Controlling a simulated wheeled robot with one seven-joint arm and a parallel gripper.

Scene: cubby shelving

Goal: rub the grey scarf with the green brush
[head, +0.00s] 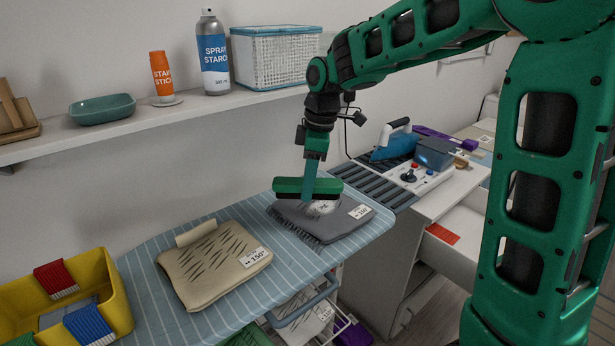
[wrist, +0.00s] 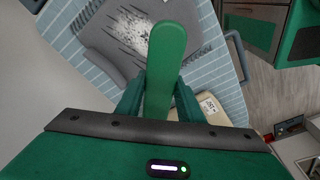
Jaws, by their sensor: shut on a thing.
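The green brush (head: 308,187) has a wide green block with dark bristles underneath. My gripper (head: 314,165) is shut on its upright handle. In the wrist view the green brush (wrist: 165,65) shows between the fingers of my gripper (wrist: 158,100). The grey scarf (head: 325,229) lies folded on the striped ironing board, with a fringe at its left and a white label at its right. The brush is over its far left part; I cannot tell whether the bristles touch. The grey scarf also shows in the wrist view (wrist: 108,63), with a pale patch and dark streaks.
A beige folded cloth (head: 212,266) lies left of the scarf on the striped board (head: 155,318). A yellow bin (head: 117,291) stands at lower left. A blue iron (head: 394,146) and a control box (head: 418,177) stand at right. A wall shelf (head: 140,119) runs behind.

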